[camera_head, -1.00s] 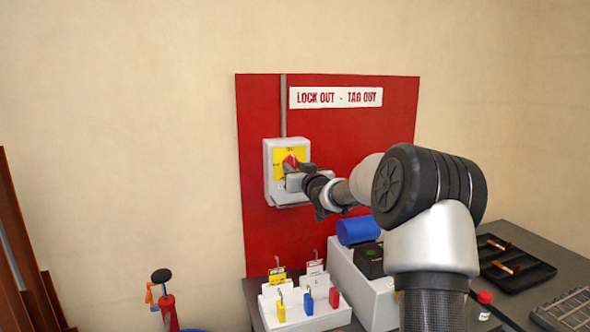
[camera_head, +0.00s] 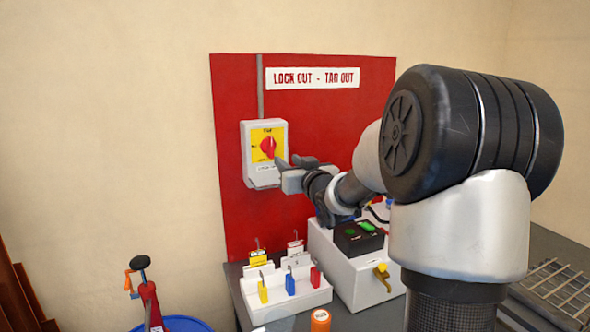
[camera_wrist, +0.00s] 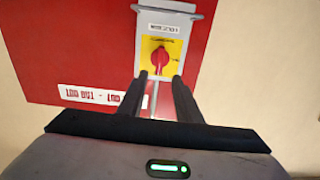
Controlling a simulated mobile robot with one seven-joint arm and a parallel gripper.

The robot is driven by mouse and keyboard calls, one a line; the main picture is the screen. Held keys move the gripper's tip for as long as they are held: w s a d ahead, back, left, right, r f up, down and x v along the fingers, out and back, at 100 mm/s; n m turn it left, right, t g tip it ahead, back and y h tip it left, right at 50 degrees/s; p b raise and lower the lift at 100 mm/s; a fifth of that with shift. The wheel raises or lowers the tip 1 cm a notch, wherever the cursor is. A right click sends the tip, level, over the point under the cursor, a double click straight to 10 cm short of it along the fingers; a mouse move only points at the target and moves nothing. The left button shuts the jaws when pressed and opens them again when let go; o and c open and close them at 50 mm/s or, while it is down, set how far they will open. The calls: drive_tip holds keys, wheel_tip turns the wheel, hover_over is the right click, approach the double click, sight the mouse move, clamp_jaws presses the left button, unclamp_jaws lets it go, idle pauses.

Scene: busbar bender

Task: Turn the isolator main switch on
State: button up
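The isolator main switch (camera_head: 250,160) is a grey box with a yellow plate, mounted on the red panel. Its red knob (camera_head: 268,147) is uncovered. In the wrist view the knob (camera_wrist: 160,57) shows its grip bar roughly upright in the picture. My gripper (camera_head: 287,170) is just right of and below the knob in the head view, apparently clear of it. In the wrist view my gripper (camera_wrist: 160,82) has its two dark fingers spread, with nothing between them and the knob ahead of the gap. The small lettering on the plate is too blurred to read.
A lockout stand (camera_head: 290,292) with several coloured padlocks is below the panel. A grey control box (camera_head: 350,275) with a lit green button (camera_head: 367,226) stands beside it. A red clamp-like tool (camera_head: 149,300) is at lower left. The wall left of the panel is clear.

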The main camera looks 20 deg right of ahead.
drive_tip(key=shift+s, duration=2)
